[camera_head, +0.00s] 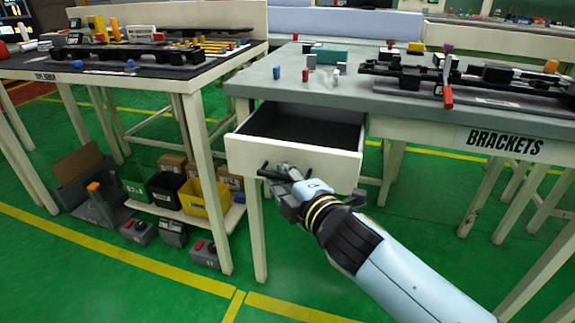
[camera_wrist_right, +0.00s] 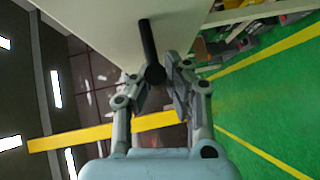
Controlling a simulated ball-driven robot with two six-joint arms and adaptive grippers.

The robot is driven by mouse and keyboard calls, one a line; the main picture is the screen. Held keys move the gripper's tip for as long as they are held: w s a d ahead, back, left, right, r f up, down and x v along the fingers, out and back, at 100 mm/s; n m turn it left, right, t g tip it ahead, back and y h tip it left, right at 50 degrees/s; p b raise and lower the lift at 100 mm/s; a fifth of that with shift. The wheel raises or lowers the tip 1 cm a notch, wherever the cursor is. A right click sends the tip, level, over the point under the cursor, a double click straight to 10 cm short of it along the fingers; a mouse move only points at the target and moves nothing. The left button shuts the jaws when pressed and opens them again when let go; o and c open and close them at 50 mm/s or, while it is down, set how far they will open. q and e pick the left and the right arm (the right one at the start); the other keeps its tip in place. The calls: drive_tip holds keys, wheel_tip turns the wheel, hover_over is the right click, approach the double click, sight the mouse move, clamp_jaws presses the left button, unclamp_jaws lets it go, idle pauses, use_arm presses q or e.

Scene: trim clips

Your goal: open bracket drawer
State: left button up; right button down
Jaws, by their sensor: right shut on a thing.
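The bracket drawer (camera_head: 255,156) is a cream drawer with a dark inside, under the grey-topped table marked BRACKETS. It is pulled out, and its empty-looking dark floor shows from above. My right gripper (camera_head: 277,172) is at the drawer's front face, shut on the dark bar handle (camera_head: 263,171). In the right wrist view the handle (camera_wrist_right: 148,45) runs between the fingers of my right gripper (camera_wrist_right: 157,85), beside the pale drawer front (camera_wrist_right: 95,30). My left gripper is not in view.
The brackets table (camera_head: 500,112) carries a long black part, a teal block and several small pieces. Another table (camera_head: 110,75) stands at the left, with a yellow bin (camera_head: 205,197) and boxes on its lower shelf. Green floor (camera_head: 300,250) is free in front.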

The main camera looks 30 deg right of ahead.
drive_tip(key=shift+s+a+r, duration=0.1)
drive_tip(key=shift+a+r, duration=0.1)
drive_tip(key=shift+a, duration=0.05)
drive_tip(key=c, duration=1.3)
unclamp_jaws()
drive_tip(key=shift+f, duration=0.1)
drive_tip(key=shift+c, duration=0.2)
drive_tip(key=s+r, duration=0.1)
drive_tip(key=s, duration=0.6)
drive_tip(key=shift+s+a, duration=0.2)
drive_tip(key=shift+s, duration=0.05)
